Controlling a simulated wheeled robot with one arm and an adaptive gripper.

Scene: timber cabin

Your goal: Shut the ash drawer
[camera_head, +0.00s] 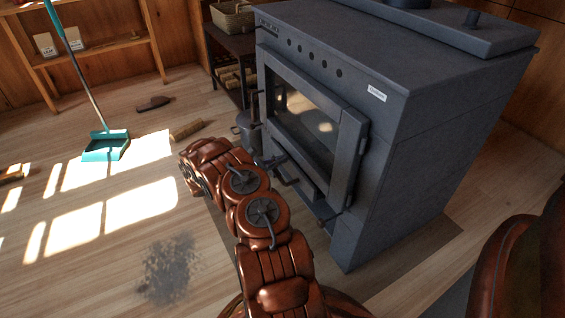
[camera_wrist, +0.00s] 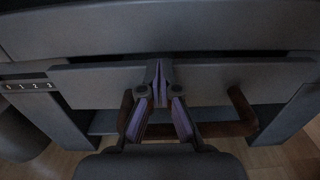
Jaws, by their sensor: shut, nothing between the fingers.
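The dark grey stove (camera_head: 390,130) stands right of centre in the head view, its glass door closed. In the wrist view the ash drawer (camera_wrist: 100,78) is a wide grey front panel with a brown bar handle (camera_wrist: 243,112) below it. My gripper (camera_wrist: 160,68) is shut and empty, its fingertips at the middle of the drawer front, at or very near its face. The fingers and wrist hide the middle of the handle. How far the drawer stands out is hard to tell.
A teal dustpan (camera_head: 106,146) with a long handle stands on the floor at left. A log (camera_head: 187,130) and a dark brush-like item (camera_head: 153,103) lie near the stove. A dark bucket (camera_head: 246,128) is beside the stove. The floor left of my arm is mostly clear, with an ash patch (camera_head: 168,270).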

